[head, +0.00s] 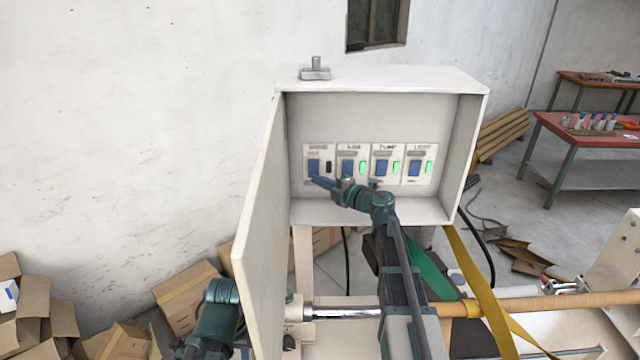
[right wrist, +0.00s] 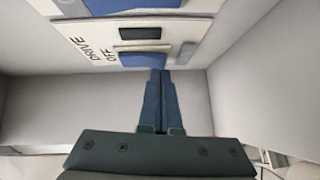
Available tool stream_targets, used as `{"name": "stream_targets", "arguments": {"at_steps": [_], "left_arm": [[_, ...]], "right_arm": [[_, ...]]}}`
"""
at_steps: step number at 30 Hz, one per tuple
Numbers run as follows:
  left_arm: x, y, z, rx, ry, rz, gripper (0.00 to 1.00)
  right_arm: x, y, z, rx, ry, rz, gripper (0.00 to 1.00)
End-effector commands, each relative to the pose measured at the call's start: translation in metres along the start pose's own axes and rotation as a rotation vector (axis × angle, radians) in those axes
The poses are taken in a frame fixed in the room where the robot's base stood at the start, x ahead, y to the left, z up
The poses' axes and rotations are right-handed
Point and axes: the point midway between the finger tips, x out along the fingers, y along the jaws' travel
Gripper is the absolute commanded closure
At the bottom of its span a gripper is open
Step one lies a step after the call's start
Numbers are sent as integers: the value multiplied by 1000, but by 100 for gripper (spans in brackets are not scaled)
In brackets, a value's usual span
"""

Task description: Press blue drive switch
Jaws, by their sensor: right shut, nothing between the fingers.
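The blue drive switch (head: 313,166) is the leftmost in a row inside the open white control box. The indicator beside it is dark. In the right wrist view the blue switch (right wrist: 140,61) shows next to the printed words DRIVE and OFF. My right gripper (head: 317,181) is shut and empty, with its tips at the lower edge of this switch. In the right wrist view the closed fingers (right wrist: 160,74) overlap the switch's edge; I cannot tell whether they touch it. Part of my left arm shows at the lower left, but its fingers do not.
Several similar blue switches (head: 384,166) with lit green indicators stand to the right in the box. The box door (head: 262,200) hangs open on the left. A yellow strap (head: 480,290) and a horizontal roller (head: 530,301) lie below. Cardboard boxes (head: 185,290) lie at lower left.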

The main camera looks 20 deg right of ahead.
Motion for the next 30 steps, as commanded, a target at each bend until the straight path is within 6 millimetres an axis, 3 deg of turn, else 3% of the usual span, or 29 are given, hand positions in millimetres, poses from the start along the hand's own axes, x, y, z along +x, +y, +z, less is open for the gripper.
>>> {"name": "stream_targets", "arguments": {"at_steps": [6, 11, 20, 23, 30], "left_arm": [[1, 0, 0, 0, 0, 0, 55], [20, 2, -1, 4, 1, 0, 55], [15, 1, -1, 7, 1, -1, 55], [14, 1, -1, 7, 1, -1, 55], [13, 1, -1, 7, 0, -1, 55]], "right_arm": [[0, 0, 0, -1, 0, 1, 100], [6, -9, 6, -45, 1, 46, 100], [3, -2, 5, -55, 0, 54, 100], [-8, -3, 5, -55, -1, 55, 100], [-58, -6, 3, -55, -2, 55, 100]]}}
